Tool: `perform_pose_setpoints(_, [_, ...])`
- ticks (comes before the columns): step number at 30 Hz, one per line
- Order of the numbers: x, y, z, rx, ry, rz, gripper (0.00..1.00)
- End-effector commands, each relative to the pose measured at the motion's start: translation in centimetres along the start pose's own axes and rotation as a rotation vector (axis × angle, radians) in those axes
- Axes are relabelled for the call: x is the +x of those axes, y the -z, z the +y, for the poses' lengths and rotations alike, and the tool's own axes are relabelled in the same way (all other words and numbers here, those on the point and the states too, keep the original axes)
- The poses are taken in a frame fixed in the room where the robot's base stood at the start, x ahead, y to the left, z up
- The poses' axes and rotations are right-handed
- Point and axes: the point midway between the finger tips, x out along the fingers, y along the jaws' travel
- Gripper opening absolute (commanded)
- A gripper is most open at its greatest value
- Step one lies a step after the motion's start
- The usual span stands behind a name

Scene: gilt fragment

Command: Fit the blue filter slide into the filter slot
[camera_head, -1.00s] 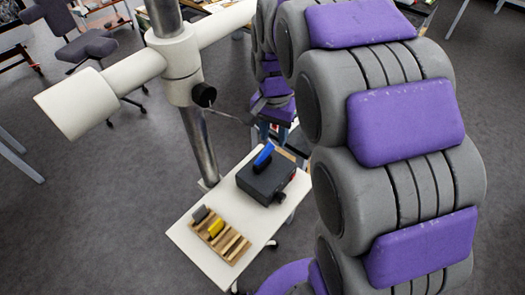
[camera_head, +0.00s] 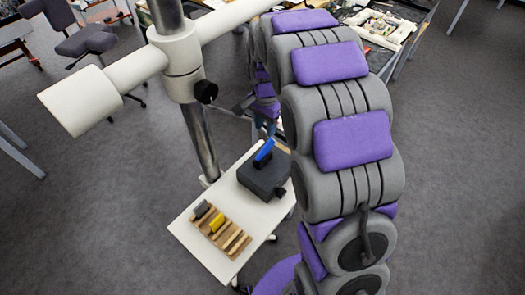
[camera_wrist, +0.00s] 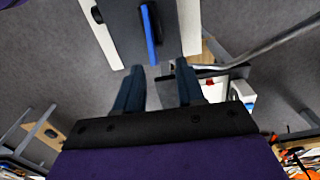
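The blue filter slide (camera_head: 264,150) stands tilted at the top of a dark box (camera_head: 258,180) on a small white table. In the wrist view the slide (camera_wrist: 151,36) is a narrow blue strip with a black part, on the grey top of the box (camera_wrist: 126,22). Its lower end looks to be in or on the box; the filter slot itself cannot be made out. My gripper (camera_wrist: 160,84) is open and empty, its two dark fingers apart. The slide lies beyond the fingertips, slightly left of the gap, and is not touched.
The white table (camera_head: 196,262) carries a wooden rack (camera_head: 222,231) with a yellow slide (camera_head: 217,224) and a grey slide (camera_head: 202,209). A metal post (camera_head: 198,135) with thick white arms rises behind the table. A cluttered bench (camera_head: 385,30) stands at the back right.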

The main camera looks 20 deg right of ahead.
Motion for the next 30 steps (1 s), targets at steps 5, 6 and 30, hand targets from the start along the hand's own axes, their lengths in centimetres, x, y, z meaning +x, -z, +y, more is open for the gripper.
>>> perform_pose_setpoints(5, [2.9, 0.2, 0.1, 0.001, 0.001, -0.001, 0.38])
perform_pose_setpoints(6, [3.2, 0.1, 0.1, 0.001, 0.001, 0.0, 0.38])
perform_pose_setpoints(30, [9.2, -0.1, 0.7, 0.001, 0.002, 0.001, 0.38])
